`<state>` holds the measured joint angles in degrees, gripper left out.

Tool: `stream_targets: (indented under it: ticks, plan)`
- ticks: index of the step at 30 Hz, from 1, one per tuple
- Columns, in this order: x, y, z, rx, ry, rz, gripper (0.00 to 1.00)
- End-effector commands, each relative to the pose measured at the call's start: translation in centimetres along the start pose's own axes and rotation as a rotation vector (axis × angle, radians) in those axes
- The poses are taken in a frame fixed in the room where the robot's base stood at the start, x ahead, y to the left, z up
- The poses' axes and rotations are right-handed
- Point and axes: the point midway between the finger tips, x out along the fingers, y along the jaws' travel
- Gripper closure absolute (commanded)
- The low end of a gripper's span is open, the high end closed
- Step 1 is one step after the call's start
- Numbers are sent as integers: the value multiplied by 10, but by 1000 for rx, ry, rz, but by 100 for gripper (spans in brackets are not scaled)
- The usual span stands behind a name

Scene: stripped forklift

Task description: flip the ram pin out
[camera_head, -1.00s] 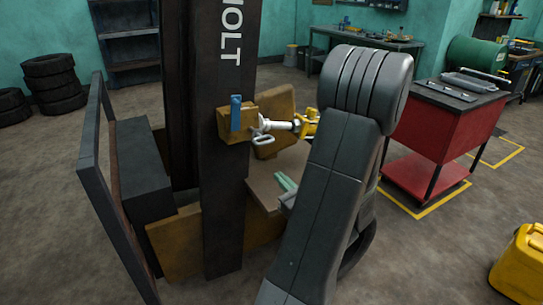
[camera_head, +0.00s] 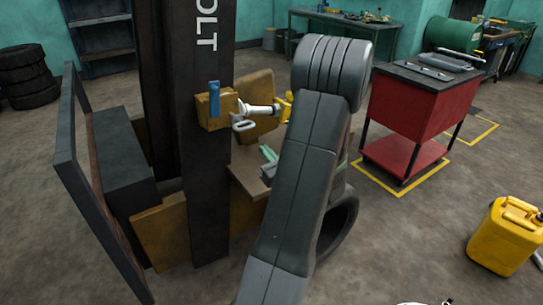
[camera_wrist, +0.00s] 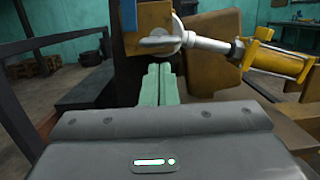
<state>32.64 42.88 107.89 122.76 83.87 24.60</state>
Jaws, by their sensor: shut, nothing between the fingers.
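The ram is a silver rod (camera_head: 262,109) with a yellow body, and it also shows in the wrist view (camera_wrist: 212,46). Its rod end meets an ochre bracket (camera_head: 229,107) on the dark mast. A pale metal loop (camera_head: 243,126), seemingly the ram pin's handle, sticks out at that joint; in the wrist view the loop (camera_wrist: 155,43) lies just above and beyond my fingertips. A blue upright piece (camera_head: 214,100) is on the bracket's front. My gripper (camera_head: 268,154) has green fingers, shut together and empty, below the loop and apart from it in the head view. The pin's shaft is hidden.
The dark mast (camera_head: 204,190) stands beside the bracket, with a frame (camera_head: 68,150) at its left. Ochre plates surround the ram. A red cart (camera_head: 412,108) and yellow jerrycan (camera_head: 506,236) stand on the right. Open floor lies between the forklift and the jerrycan.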

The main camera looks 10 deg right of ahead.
Motion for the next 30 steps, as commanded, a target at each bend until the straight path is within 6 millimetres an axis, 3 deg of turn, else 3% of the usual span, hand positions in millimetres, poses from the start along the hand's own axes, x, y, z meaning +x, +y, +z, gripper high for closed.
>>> stream_targets:
  ticks: [6,12,18,30]
  plan:
    - [48,1,2,1,0,3,100]
    - [77,1,2,1,0,2,100]
    - [88,0,0,0,0,0,100]
    - [92,0,-3,0,0,1,100]
